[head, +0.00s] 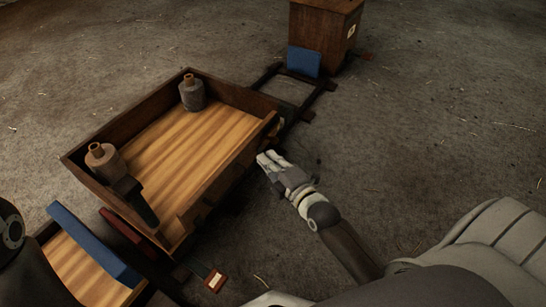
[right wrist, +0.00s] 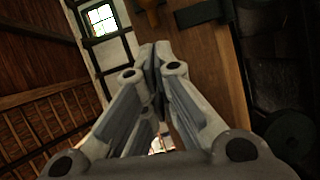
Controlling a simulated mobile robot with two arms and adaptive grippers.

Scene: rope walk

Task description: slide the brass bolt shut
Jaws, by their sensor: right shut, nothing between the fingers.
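My right gripper (head: 266,158) is shut and empty beside the right side of the wooden cart (head: 208,192), near its far right corner. A small yellowish piece (head: 278,126) at that corner may be the brass bolt; it is too small and dark to tell its position. In the right wrist view the closed fingertips (right wrist: 155,50) point along a brown wooden panel (right wrist: 203,70). A brass-coloured fitting (right wrist: 149,8) shows at the top edge of that view, just beyond the fingertips and apart from them. My left gripper is not in view.
The cart bed holds a grey jar (head: 192,97) and a brownish jar (head: 102,160). A dark block-like piece (head: 138,202) lies at its near end. A wooden cabinet (head: 325,30) and blue panel (head: 304,62) stand beyond. Floor to the right is free.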

